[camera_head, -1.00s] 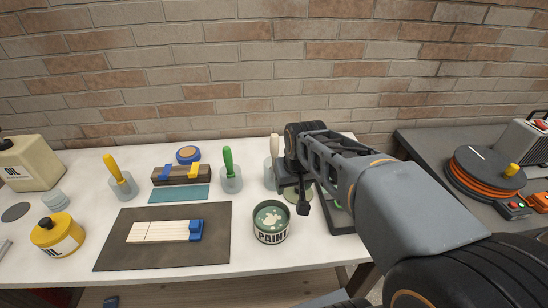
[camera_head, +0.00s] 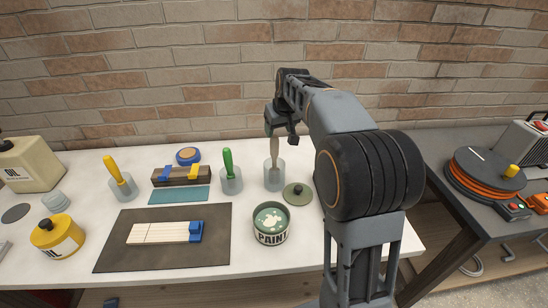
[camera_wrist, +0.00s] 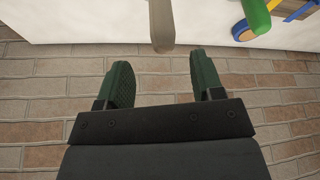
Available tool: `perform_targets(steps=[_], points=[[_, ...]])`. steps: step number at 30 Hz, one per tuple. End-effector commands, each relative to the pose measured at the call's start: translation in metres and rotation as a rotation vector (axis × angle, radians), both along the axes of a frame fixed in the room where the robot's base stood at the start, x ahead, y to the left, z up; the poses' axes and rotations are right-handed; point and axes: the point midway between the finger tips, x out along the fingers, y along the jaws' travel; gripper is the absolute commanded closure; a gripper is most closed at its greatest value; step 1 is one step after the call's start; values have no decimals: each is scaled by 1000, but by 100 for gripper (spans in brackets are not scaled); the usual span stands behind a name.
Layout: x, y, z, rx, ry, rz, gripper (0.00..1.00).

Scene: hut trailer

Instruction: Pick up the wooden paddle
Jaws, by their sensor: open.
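The wooden paddle (camera_head: 274,152) stands upright in a clear cup (camera_head: 274,178) near the back of the white table. Its pale handle sticks up above the rim, and its lower end is inside the cup. My gripper (camera_head: 281,130) is just above the handle's top, pointing down. In the wrist view the paddle (camera_wrist: 161,24) shows as a grey-brown bar, in line with the gap between the green fingers of my gripper (camera_wrist: 161,68). The fingers are open and empty, with the paddle's end just past their tips.
A green-handled tool (camera_head: 228,162) stands in a cup to the left. An open paint can (camera_head: 270,236) and its lid (camera_head: 298,194) are in front. A dark mat (camera_head: 120,250) bears pale wooden strips. The brick wall (camera_head: 200,90) is close behind.

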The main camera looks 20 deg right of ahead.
Motion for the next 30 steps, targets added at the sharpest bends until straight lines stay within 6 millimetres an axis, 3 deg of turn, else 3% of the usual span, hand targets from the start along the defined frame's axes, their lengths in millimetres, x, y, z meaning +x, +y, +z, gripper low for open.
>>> perform_targets(steps=[3,13,22,30], points=[[7,1,-16,1,2,0,39],[15,3,-36,0,1,0,39],[29,7,-71,0,1,-1,39],[32,7,-79,0,-1,-1,39]])
